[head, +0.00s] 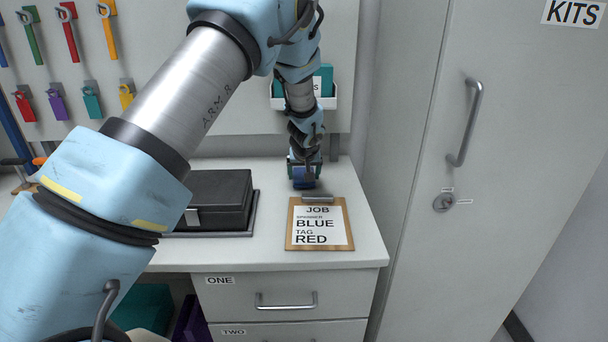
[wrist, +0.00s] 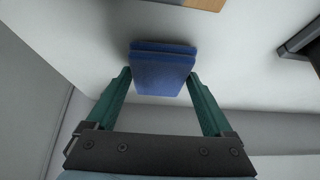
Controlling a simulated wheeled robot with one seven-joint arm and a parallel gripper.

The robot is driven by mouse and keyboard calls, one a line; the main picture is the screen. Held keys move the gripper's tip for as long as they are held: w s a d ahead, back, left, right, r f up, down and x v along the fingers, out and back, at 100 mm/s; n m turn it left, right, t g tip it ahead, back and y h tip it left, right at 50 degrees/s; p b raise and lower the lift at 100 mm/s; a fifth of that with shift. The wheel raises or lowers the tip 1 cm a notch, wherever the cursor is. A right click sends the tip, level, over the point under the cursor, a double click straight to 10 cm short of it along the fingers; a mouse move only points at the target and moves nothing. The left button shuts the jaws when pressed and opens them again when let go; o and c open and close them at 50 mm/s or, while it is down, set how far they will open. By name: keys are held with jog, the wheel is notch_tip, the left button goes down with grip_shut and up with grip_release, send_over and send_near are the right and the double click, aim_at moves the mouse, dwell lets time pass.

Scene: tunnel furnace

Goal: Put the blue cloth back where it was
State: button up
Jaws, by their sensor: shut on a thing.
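The blue cloth (head: 304,183) is a folded dark-blue block at the back of the white worktop, behind the clipboard. My gripper (head: 304,168) points down over it, and the fingers are shut on the cloth. In the wrist view the cloth (wrist: 163,72) sits between the two green fingertips (wrist: 160,78). It is at or just above the worktop; I cannot tell whether it touches. Its far side is hidden by the gripper.
A clipboard (head: 320,238) with a job sheet lies in front of the cloth. A black case (head: 222,195) stands to the left. A white wall bin (head: 334,97) hangs behind my arm. A tall grey cabinet (head: 480,250) is on the right.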

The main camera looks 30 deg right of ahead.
jog(key=shift+f, duration=0.55)
jog(key=shift+f, duration=0.1)
jog(key=o, duration=1.1)
jog(key=shift+c, duration=0.2)
